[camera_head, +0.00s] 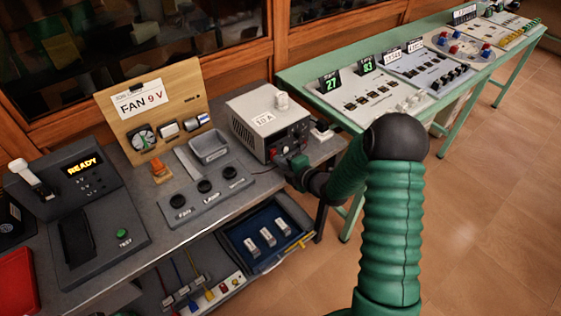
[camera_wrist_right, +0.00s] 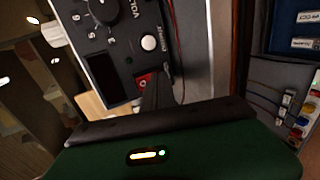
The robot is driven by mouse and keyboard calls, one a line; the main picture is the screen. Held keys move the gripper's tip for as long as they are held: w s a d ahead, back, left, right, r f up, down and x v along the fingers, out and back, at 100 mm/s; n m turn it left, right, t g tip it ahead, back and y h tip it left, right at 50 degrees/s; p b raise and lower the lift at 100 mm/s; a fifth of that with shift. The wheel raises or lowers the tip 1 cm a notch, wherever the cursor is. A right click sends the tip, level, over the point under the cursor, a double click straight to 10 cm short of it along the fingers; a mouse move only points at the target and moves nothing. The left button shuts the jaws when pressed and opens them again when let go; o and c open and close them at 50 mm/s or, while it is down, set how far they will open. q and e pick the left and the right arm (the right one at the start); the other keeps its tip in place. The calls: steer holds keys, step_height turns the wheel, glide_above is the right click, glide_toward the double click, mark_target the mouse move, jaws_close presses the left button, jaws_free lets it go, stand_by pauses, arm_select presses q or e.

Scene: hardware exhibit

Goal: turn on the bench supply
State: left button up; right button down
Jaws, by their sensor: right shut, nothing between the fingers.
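The bench supply (camera_head: 262,112) is a light grey box with a "10 A" card on top. It stands at the right end of the grey bench, its dark front panel facing me. In the right wrist view its panel (camera_wrist_right: 122,48) shows a black knob (camera_wrist_right: 104,11), a dark blank display (camera_wrist_right: 104,76), a round white button (camera_wrist_right: 149,42) and a red switch (camera_wrist_right: 144,79). My right gripper (camera_head: 283,160) is shut and empty at the lower front of the panel. Its fingertips (camera_wrist_right: 157,82) are beside the red switch and partly cover it; contact cannot be told. My left gripper is out of view.
A grey tray (camera_head: 210,146) and a plate with black knobs (camera_head: 204,187) lie left of the supply. A "FAN 9 V" board (camera_head: 152,105) stands behind. A tester reads READY (camera_head: 84,165). An open blue drawer (camera_head: 265,234) sits below. A green table (camera_head: 343,55) stands right.

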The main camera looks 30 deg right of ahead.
steer(key=shift+w+f+t+b, duration=0.15)
steer(key=shift+f+t+b, duration=0.2)
steer(key=shift+b, duration=0.85)
steer(key=shift+r+p, duration=0.35)
steer(key=shift+p, duration=0.05)
steer(key=shift+w+r+p, duration=0.1)
steer(key=shift+r+p, duration=0.35)
steer(key=shift+r, duration=0.4)
